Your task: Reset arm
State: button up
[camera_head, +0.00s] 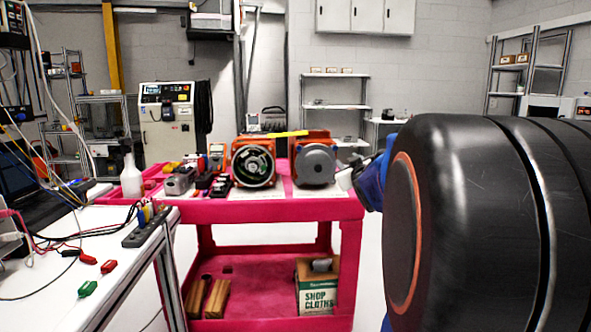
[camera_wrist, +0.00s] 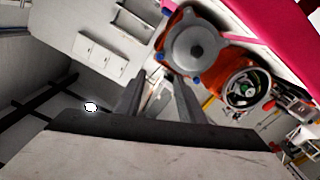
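My gripper (camera_wrist: 158,88) shows in the wrist view with its two dark fingers apart and nothing held between them. In the head view my dark arm fills the right side and hides most of the gripper. Two orange servo housings stand side by side on the red cart. The left one (camera_head: 253,163) is open at the front, with its round inside showing. The right one (camera_head: 315,163) has a grey round cover. In the wrist view the grey-covered housing (camera_wrist: 193,45) and the open housing (camera_wrist: 243,88) appear tilted, beyond the fingers and apart from them.
The red cart (camera_head: 278,211) also carries small tools and a multimeter (camera_head: 217,157) left of the housings. A shop cloths box (camera_head: 317,287) stands on its lower shelf. Shelves line the back wall.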

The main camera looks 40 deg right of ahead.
jog(key=s+a+f+g+y, duration=0.25)
jog(key=a+f, duration=0.45)
jog(key=a, duration=0.4)
jog(key=s+a+f+g+y, duration=0.2)
jog(key=s+a+f+g, duration=0.15)
jog(key=a+f, duration=0.5)
jog(key=s+a+f+g+y, duration=0.1)
jog(key=s+a+f, duration=0.2)
jog(key=s+a, duration=0.3)
jog(key=s+a+f+n+g+y, duration=0.1)
jog(key=s+a+f+g+y, duration=0.1)
jog(key=s+a, duration=0.4)
jog(key=s+a+f+g+y, duration=0.1)
jog(key=s+a+f, duration=0.4)
jog(key=s+a, duration=0.1)
jog(key=shift+s+a+g+y, duration=0.2)
jog(key=shift+s+g+y, duration=0.1)
jog(key=shift+y, duration=0.05)
jog(key=shift+w, duration=0.1)
jog(key=shift+c, duration=0.8)
